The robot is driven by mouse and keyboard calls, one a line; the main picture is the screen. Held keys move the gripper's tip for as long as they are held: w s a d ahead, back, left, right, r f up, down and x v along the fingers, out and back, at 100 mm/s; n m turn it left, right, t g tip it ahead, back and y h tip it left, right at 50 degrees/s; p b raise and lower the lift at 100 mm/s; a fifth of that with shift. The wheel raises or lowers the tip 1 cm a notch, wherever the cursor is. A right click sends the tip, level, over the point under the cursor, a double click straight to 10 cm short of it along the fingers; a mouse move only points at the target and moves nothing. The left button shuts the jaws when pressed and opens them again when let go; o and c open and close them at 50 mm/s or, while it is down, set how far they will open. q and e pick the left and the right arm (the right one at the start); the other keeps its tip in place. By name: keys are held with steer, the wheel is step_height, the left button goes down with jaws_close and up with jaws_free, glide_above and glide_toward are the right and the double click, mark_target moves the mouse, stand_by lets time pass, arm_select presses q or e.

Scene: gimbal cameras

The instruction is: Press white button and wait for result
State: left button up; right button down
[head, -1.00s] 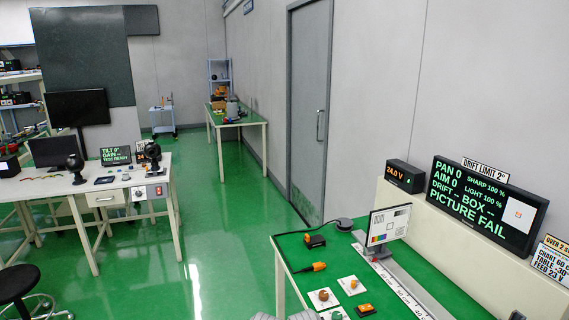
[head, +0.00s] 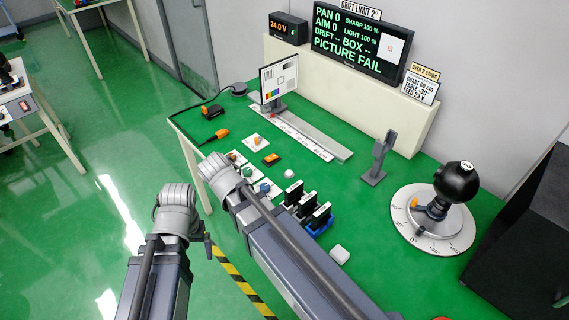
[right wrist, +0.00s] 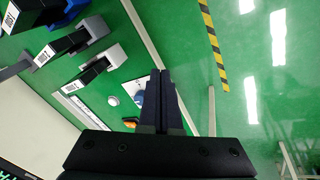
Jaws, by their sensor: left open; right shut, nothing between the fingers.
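A small round white button (head: 289,173) sits on the green bench, beside the black modules; it also shows in the right wrist view (right wrist: 113,101). The display (head: 360,42) reads PAN 0, AIM 0, drift and box blank, PICTURE FAIL. My right gripper (right wrist: 161,75) is shut and empty. In the right wrist view its tips are right of the button, close to a blue knob (right wrist: 140,97). The right arm hides its gripper in the head view. Only a dark bit of my left gripper (head: 208,246) shows, open, off the bench's near left side.
Black modules (head: 305,205) on brackets stand by the button. A black ball-shaped gimbal (head: 456,182) stands on a round dial (head: 409,228) at right. A grey post (head: 380,158) and a test chart (head: 279,78) stand farther back.

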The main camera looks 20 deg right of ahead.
mark_target(288, 174)
steer(key=w+d+r+m+t+h, duration=0.1)
steer(key=w+d+r+m+h, duration=0.1)
steer(key=w+d+m, duration=0.3)
steer(key=w+d+r+m+h, duration=0.2)
steer(key=w+d+m, duration=0.4)
steer(key=w+d, duration=0.1)
steer(key=shift+d+r+m+t+h, duration=0.3)
steer(key=shift+d+r+t, duration=0.1)
steer(key=shift+d, duration=0.1)
steer(key=shift+f, duration=0.1)
steer(key=b+x, duration=0.3)
steer(key=x, duration=0.1)
steer(key=b+x, duration=0.3)
steer(key=a+f+b+x, duration=0.1)
steer(key=b+x, duration=0.2)
steer(key=x, duration=0.1)
steer(key=shift+d+f+b, duration=0.15)
steer(key=shift+f+b, duration=0.05)
steer(key=shift+b, duration=0.1)
steer(key=shift+s+f+b, duration=0.1)
steer(key=shift+f+b, duration=0.8)
steer(key=shift+b, duration=0.05)
